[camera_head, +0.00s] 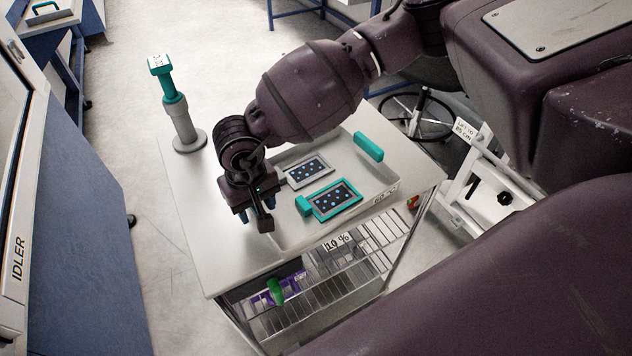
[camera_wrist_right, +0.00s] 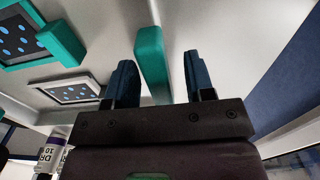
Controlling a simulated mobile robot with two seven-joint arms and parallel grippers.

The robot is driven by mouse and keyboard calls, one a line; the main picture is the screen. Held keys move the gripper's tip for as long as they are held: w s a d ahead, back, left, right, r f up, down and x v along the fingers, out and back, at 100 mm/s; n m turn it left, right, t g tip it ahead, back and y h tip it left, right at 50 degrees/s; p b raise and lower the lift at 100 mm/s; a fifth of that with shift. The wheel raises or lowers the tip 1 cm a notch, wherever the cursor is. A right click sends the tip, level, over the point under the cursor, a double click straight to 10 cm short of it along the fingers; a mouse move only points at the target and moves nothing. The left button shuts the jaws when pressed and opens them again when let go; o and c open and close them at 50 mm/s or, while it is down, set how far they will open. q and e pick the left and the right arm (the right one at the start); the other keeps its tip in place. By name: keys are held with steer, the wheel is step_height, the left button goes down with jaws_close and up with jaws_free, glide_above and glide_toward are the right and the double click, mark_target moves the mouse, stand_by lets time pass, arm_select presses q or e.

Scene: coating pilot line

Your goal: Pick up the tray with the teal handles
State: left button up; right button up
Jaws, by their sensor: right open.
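A pale tray (camera_head: 378,180) lies on the white cart top. One teal handle (camera_head: 368,146) stands at its far right end. Another teal bar, apparently the opposite handle (camera_wrist_right: 150,62), shows in the right wrist view; in the head view my gripper hides it. A teal-framed plate with a teal block (camera_head: 335,200) and a grey-framed plate (camera_head: 307,170) lie in the tray. My right gripper (camera_head: 258,212) is over the tray's left end. Its fingers (camera_wrist_right: 160,82) are open, with the bar showing between them; contact cannot be told. My left gripper is not in view.
The cart top (camera_head: 200,220) has free room left of the tray. A grey stand with a teal upper part (camera_head: 180,110) rises at its back left corner. A wire shelf (camera_head: 365,250) below holds green and purple items. A blue cabinet (camera_head: 75,220) stands left.

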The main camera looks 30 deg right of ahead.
jaws_close()
stand_by(0.5)
